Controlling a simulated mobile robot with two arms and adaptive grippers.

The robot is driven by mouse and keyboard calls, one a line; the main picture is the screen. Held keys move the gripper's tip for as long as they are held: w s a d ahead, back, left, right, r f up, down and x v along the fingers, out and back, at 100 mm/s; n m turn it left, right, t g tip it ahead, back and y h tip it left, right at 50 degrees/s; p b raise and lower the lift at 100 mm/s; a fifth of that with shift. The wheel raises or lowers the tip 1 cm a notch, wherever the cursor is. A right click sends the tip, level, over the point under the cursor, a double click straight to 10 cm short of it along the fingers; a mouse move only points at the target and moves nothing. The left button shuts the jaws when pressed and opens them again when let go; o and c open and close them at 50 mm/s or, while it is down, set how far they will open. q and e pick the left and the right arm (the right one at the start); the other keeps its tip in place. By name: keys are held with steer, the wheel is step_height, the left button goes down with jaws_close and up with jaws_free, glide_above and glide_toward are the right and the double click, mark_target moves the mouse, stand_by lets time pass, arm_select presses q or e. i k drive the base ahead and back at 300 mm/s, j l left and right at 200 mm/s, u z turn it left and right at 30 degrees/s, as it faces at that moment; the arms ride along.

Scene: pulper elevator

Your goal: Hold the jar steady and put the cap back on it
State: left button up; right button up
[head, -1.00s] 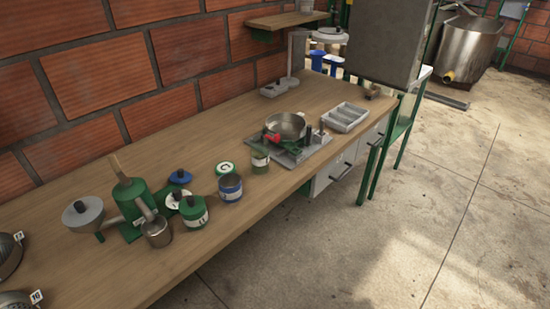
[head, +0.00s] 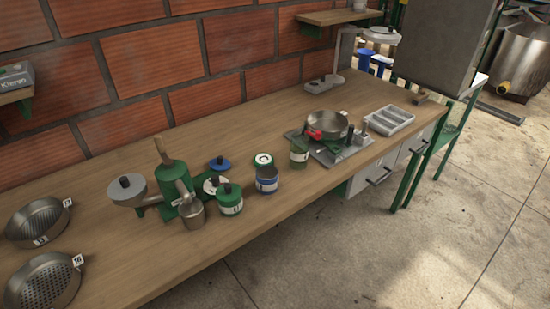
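Several small jars stand on the wooden bench. A blue jar (head: 266,181) with a white label is upright and looks uncapped. Just behind it lies a green cap (head: 263,160) with a white top. A dull green jar (head: 299,153) stands to the right, and I cannot tell whether it is capped. A green jar (head: 230,201) with a white label has a dark knobbed cap on it. A blue knobbed lid (head: 220,164) is behind that one. Neither of my grippers is in view.
A green hand mill (head: 176,183) with a metal cup (head: 193,214) stands left of the jars. Two sieves (head: 38,222) are at the left. A pan (head: 327,123) on a burner and a grey tray (head: 389,120) are at the right. Bare bench lies behind the jars.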

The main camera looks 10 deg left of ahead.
mark_target(299, 152)
steer(key=i+l+u, duration=0.2)
steer(key=l, duration=0.15)
steer(key=i+l+u, duration=0.15)
steer(key=l, duration=0.2)
steer(key=i+l+u, duration=0.2)
steer(key=l, duration=0.15)
steer(key=l+u, duration=0.15)
steer(key=l, duration=0.25)
steer(key=i+l+u, duration=0.2)
steer(key=l, duration=0.2)
steer(key=k, duration=0.05)
